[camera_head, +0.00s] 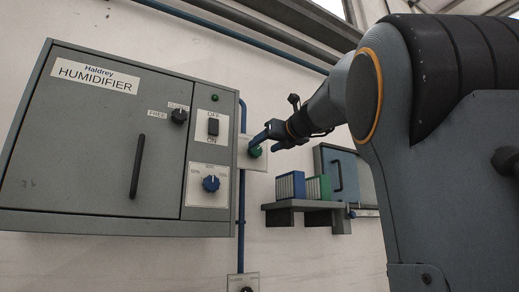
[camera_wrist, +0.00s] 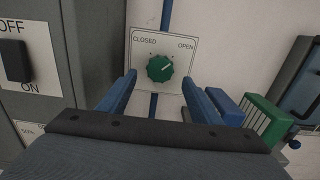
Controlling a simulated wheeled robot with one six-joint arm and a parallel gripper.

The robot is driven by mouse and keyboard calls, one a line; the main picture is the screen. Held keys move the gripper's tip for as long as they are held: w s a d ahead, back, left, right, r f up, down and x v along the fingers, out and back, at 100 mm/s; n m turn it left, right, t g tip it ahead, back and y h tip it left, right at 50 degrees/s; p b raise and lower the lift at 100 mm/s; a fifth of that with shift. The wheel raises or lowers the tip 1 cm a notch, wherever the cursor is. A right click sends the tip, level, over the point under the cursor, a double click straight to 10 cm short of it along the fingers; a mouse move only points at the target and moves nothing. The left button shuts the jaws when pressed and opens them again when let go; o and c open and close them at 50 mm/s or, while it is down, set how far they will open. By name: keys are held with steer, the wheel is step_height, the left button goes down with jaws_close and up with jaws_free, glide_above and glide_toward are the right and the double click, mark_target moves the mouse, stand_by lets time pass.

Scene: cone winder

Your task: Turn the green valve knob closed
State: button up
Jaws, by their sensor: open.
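The green valve knob (camera_wrist: 160,68) sits on a white plate (camera_wrist: 179,48) marked CLOSED at left and OPEN at right in the wrist view. Its white pointer mark is tilted toward the upper right, on the OPEN side. My gripper (camera_wrist: 160,82) is open, with one blue finger to the left of the knob and one to the right. The fingers appear apart from the knob. In the head view the knob (camera_head: 255,152) shows just beyond my gripper (camera_head: 262,140), partly hidden by it.
A blue pipe (camera_head: 241,215) runs down the wall. A shelf (camera_head: 300,205) with blue (camera_head: 290,186) and green binders (camera_head: 318,188) is at right.

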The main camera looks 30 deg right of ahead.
mark_target(257, 150)
steer(key=shift+w+a+p, duration=0.1)
steer(key=shift+w+p, duration=0.5)
steer(key=shift+w, duration=1.75)
steer(key=c, duration=1)
